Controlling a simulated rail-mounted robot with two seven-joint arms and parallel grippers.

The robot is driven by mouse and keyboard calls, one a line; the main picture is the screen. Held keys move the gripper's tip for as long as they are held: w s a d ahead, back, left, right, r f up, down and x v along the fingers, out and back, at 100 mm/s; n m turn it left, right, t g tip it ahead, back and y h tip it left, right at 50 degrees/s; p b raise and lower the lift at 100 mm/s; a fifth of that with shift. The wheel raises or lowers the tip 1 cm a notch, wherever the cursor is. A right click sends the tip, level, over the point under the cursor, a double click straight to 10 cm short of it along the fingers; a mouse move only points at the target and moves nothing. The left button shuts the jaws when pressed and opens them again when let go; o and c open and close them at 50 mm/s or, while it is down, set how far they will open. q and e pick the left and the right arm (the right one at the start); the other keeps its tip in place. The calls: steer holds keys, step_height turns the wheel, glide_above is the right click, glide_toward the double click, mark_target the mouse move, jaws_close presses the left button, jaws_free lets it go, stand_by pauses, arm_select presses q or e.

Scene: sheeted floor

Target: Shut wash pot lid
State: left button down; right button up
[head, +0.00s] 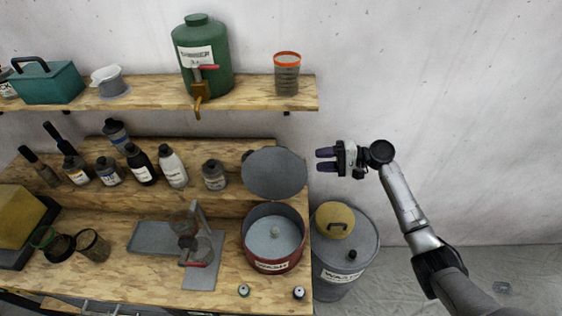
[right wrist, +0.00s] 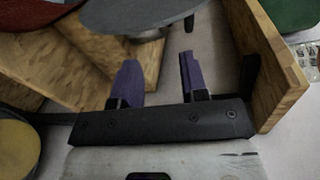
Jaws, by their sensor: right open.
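The wash pot (head: 272,262) is a red pot labelled WASH at the right end of the wooden bench. Its round grey lid (head: 274,173) stands raised at the back of the pot, so the pot is open and its grey inside shows. My right gripper (head: 322,160) is to the right of the raised lid, apart from it, with its purple fingers pointing left. It is open and empty. In the right wrist view, the purple fingers (right wrist: 155,80) are spread, and the grey lid (right wrist: 140,15) shows beyond them at the top. My left gripper is not in view.
A waste drum (head: 345,262) with a yellow lid (head: 335,220) stands right of the bench. A wooden shelf (head: 150,95) above holds a green jug (head: 203,60) and a jar (head: 287,75). Several bottles line the bench back. The wall area right of the gripper is clear.

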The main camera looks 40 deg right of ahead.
mark_target(275, 170)
steer(key=w+a+m, duration=0.1)
steer(key=w+a, duration=0.1)
steer(key=w+a+r+y, duration=0.1)
steer(key=w+a, duration=0.1)
steer(key=w, duration=0.1)
steer(key=w+a+r+m+t+p, duration=0.1)
steer(key=w+a, duration=0.1)
steer(key=w, duration=0.1)
steer(key=shift+w+a+m, duration=0.25)
steer(key=shift+a+m, duration=0.05)
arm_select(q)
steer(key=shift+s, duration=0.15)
arm_select(e)
steer(key=shift+x, duration=0.85)
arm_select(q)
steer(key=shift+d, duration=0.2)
arm_select(e)
jaws_close()
